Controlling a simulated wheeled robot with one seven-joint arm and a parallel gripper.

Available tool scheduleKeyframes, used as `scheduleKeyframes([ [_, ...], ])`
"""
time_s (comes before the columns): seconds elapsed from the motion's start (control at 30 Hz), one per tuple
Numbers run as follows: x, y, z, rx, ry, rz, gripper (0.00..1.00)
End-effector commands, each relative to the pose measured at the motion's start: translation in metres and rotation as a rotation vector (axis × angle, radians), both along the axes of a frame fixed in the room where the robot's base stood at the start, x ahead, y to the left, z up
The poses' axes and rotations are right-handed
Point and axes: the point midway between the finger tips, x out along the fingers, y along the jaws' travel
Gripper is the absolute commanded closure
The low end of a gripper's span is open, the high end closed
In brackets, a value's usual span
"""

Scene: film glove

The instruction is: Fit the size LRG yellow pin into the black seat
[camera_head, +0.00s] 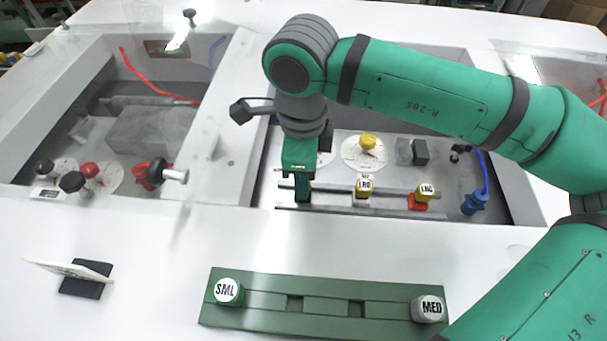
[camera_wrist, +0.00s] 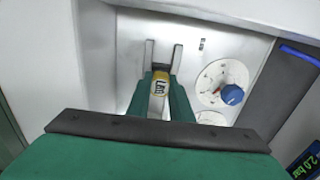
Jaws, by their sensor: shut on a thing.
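My gripper (camera_head: 302,190) points down over the left end of the pale rails in the right-hand bay. The fingers hide this pin in the head view. Its lower end is hidden, so I cannot tell whether it is seated. I cannot make out the black seat; the area below the fingers is covered.
A green rack (camera_head: 325,312) with SML and MED pins lies in front. A blue knob (camera_wrist: 232,95) is beside the rails.

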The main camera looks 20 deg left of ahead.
Motion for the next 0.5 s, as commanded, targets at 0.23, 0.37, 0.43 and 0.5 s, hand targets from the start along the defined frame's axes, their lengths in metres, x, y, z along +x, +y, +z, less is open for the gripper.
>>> scheduleKeyframes([
  [0.23, 0.0001, -0.0008, -0.0032, 0.0, 0.0, -0.002, 0.62],
  [0.37, 0.0002, -0.0009, -0.0032, 0.0, 0.001, -0.002, 0.59],
  [0.43, 0.0002, -0.0009, -0.0032, 0.0, 0.001, -0.002, 0.59],
  [0.5, 0.0002, -0.0009, -0.0032, 0.0, 0.001, -0.002, 0.59],
])
